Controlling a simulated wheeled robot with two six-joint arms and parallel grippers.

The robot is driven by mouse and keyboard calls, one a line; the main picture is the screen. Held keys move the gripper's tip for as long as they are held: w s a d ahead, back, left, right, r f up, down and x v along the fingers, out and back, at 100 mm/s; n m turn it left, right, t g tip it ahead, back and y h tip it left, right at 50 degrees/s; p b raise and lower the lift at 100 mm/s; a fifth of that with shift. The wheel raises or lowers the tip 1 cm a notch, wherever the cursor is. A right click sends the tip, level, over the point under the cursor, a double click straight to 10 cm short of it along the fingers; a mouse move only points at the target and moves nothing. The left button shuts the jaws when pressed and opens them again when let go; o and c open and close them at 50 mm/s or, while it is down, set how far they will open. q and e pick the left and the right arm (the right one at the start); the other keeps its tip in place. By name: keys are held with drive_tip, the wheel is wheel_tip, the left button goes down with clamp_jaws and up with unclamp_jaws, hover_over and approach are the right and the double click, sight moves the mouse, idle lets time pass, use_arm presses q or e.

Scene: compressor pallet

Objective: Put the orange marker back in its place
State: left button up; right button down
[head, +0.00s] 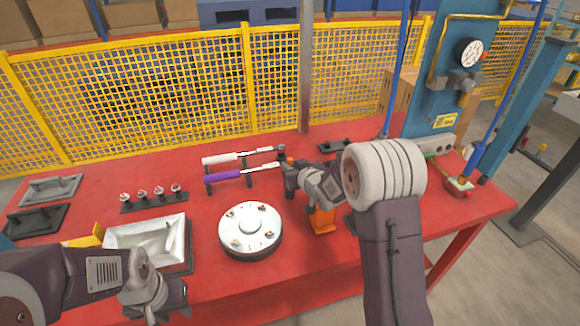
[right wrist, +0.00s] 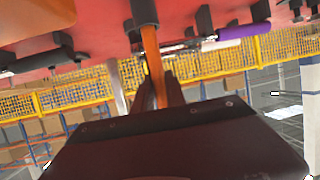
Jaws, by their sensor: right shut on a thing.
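The orange marker (right wrist: 153,62) is a slim orange stick in the right wrist view, with a dark end piece toward the table side. My right gripper (right wrist: 162,92) is shut on it. In the head view my right gripper (head: 287,166) is over the table, close to the right ends of a white-handled tool (head: 221,158) and a purple-handled tool (head: 224,175). Both tools lie on small dark rests. The marker is mostly hidden there; a small orange spot shows by the fingertips. My left gripper (head: 158,304) is low at the left front; its fingers are unclear.
A round grey-white disc (head: 250,229) and a pale metal tray (head: 148,240) stand on the red table (head: 300,272). An orange block (head: 322,221) stands below my right wrist. A small rack of knobs (head: 152,197) is at the left. A yellow mesh fence (head: 190,95) runs behind.

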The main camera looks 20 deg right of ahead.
drive_tip(key=shift+f+b, duration=0.85)
drive_tip(key=shift+f, duration=0.25)
drive_tip(key=c, duration=1.3)
unclamp_jaws()
drive_tip(key=v, duration=0.9)
